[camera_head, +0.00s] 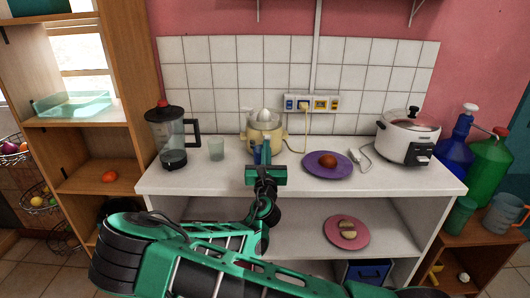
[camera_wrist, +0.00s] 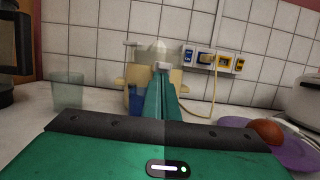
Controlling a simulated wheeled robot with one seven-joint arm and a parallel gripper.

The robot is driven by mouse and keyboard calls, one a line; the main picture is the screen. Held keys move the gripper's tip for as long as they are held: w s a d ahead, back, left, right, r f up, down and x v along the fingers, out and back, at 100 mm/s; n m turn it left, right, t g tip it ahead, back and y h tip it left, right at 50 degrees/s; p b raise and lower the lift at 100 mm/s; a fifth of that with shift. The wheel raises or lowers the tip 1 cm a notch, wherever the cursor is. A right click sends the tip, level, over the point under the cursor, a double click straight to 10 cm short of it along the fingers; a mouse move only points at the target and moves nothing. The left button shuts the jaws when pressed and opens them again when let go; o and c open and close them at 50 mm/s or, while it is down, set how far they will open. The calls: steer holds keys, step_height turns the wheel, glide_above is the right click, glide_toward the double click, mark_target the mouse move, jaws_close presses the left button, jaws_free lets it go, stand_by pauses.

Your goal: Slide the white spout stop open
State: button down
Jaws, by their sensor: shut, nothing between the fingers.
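The juicer, with a cream body and a clear top with a ribbed cone, stands on the white counter in the head view (camera_head: 265,132) and in the wrist view (camera_wrist: 175,78). A small pale piece (camera_wrist: 163,66) shows right at my fingertips in the wrist view; it looks like the white spout stop, but I cannot tell if they touch. My gripper (camera_head: 266,152) is shut and empty in front of the juicer. Its green fingers (camera_wrist: 162,76) point at the juicer's front and hide part of it. A blue cup (camera_wrist: 136,99) stands just left of the fingers.
A clear glass (camera_head: 216,149) and a blender (camera_head: 172,138) stand left of the juicer. A purple plate (camera_head: 312,170) with a reddish-brown round item (camera_head: 327,160) lies to the right, before a rice cooker (camera_head: 408,137). A yellow cord runs to the wall sockets (camera_head: 312,104).

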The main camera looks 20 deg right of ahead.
steer(key=shift+r, duration=1.2)
